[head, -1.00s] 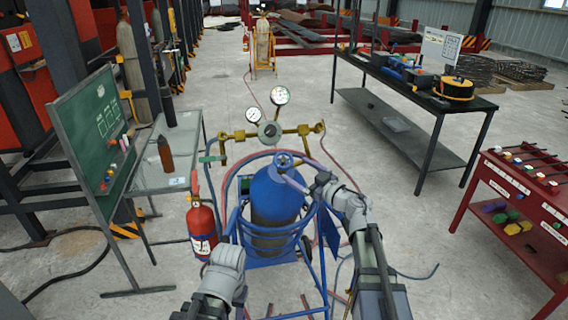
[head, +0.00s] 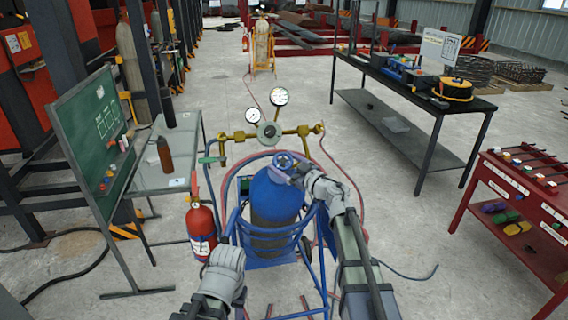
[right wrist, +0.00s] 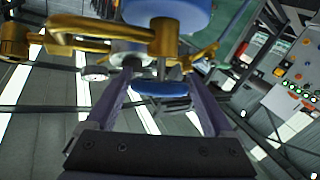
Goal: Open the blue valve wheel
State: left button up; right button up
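The blue valve wheel (head: 283,160) sits on top of the blue gas cylinder (head: 282,190), which stands upright in a blue cart. My right gripper (head: 288,168) is at the wheel, coming from the right. In the right wrist view, the wheel (right wrist: 160,88) lies between my two spread fingers (right wrist: 158,92), close to both; I cannot tell whether they touch it. A brass valve body (right wrist: 165,45) and the blue cylinder (right wrist: 170,8) show beyond. My left forearm shows at the lower left in the head view, but its fingers do not show.
A brass manifold with round gauges (head: 279,97) stands just behind the cylinder. A red extinguisher (head: 201,228) is at its left. A green board (head: 98,130) stands farther left, a black table (head: 440,104) and a red cabinet (head: 510,215) to the right. Hoses lie on the floor.

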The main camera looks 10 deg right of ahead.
jog(key=c, duration=0.9)
jog(key=shift+y, duration=0.3)
jog(key=n+g+y, duration=0.1)
jog(key=n+g+p, duration=0.1)
jog(key=n, duration=0.1)
jog(key=n+g+y+p, duration=0.1)
jog(key=shift+w+d+r+n+g+y, duration=0.2)
jog(key=shift+w+r+n+g+y, duration=0.1)
jog(key=shift+g, duration=0.1)
jog(key=n+g+y+p, duration=0.1)
jog(key=n+g+p, duration=0.2)
jog(key=n+g, duration=0.1)
jog(key=shift+g, duration=0.3)
jog(key=shift+f+n+g+y+p, duration=0.15)
jog(key=shift+n+g+y+p, duration=0.15)
jog(key=shift+n+g+p, duration=0.5)
jog(key=shift+s+a+f+n+g, duration=0.1)
jog(key=shift+s+n+g, duration=0.05)
jog(key=shift+n+g, duration=0.15)
jog(key=o, duration=1.2)
